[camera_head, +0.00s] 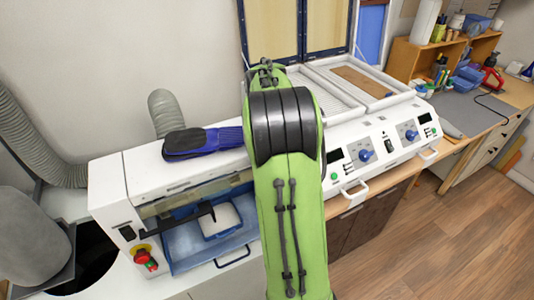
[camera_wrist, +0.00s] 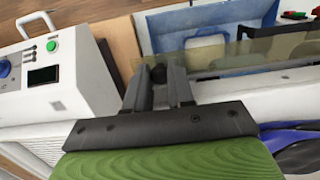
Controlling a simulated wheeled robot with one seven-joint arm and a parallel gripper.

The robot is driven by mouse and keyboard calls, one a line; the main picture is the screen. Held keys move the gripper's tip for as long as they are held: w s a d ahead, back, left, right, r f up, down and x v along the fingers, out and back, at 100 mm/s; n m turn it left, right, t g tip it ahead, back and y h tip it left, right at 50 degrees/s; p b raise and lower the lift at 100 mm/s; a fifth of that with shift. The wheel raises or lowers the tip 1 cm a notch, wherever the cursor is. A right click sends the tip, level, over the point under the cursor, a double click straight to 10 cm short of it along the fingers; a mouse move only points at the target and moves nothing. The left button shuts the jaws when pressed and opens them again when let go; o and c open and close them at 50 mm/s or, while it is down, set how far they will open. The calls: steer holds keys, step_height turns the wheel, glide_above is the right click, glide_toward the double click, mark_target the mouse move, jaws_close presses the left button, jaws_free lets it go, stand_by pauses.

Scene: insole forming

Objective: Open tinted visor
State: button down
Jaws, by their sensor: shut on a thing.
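The tinted visor (camera_head: 178,202) is a see-through amber strip across the front of the white machine at the left in the head view. In the wrist view the visor (camera_wrist: 245,56) runs rightward from my gripper, in front of a blue tray. My gripper (camera_wrist: 159,78) is shut on a small dark knob (camera_wrist: 158,72) at the visor's end. The fingers hide part of the knob. In the head view my green arm hides the gripper and the visor's right end.
A blue tray (camera_head: 185,246) with a pale block sits in the machine's front opening, beside a black bar (camera_head: 170,228). A red stop button (camera_head: 142,256) is at the machine's left. A control panel (camera_head: 376,149) stands at right.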

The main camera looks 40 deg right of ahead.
steer(key=shift+w, duration=0.1)
stand_by(0.5)
steer(key=c, duration=1)
jaws_free()
steer(key=r, duration=0.4)
steer(key=w+r, duration=0.1)
steer(key=r, duration=0.7)
steer(key=shift+w+d, duration=0.2)
